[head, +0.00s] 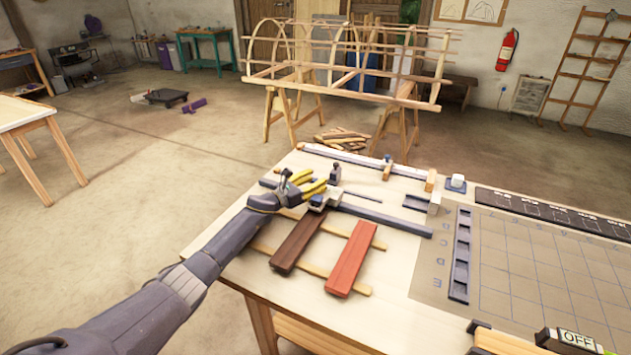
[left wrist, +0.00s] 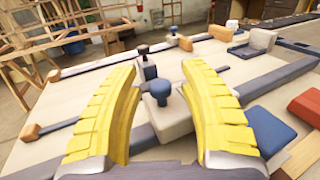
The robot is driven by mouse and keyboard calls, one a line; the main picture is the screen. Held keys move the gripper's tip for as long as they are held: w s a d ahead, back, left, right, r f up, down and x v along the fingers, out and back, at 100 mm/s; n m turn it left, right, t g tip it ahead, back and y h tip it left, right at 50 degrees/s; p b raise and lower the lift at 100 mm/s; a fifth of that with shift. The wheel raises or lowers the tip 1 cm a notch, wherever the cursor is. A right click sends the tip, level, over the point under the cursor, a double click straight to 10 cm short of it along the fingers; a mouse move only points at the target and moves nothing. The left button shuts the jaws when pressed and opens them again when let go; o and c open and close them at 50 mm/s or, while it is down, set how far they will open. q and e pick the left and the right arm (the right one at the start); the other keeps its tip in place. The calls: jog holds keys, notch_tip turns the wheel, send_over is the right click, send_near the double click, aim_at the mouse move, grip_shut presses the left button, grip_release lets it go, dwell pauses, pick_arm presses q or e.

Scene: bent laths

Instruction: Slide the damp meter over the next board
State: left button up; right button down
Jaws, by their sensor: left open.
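A pale block with a round blue knob (left wrist: 168,112) stands on the bench between my left fingers in the left wrist view; it may be the damp meter, but I cannot tell for sure. In the head view it is partly hidden near my left gripper (head: 312,187). That gripper is open, with yellow fingers either side of the block and no clear contact. A blue pad (left wrist: 270,131) lies right of the block. A dark brown board (head: 297,243) and a red board (head: 352,258) lie side by side across light laths (head: 318,271). My right gripper is out of view.
A long grey bar (head: 385,219) runs along the bench behind the boards. A slotted grey rack (head: 461,255) and gridded mat (head: 520,272) are at right. A box marked OFF (head: 572,339) sits at the front right. A wooden rib frame (head: 345,60) stands behind the bench.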

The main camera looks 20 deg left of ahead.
pick_arm(q)
jog(key=shift+c, duration=0.5)
grip_shut()
jog(key=shift+a+r, duration=0.1)
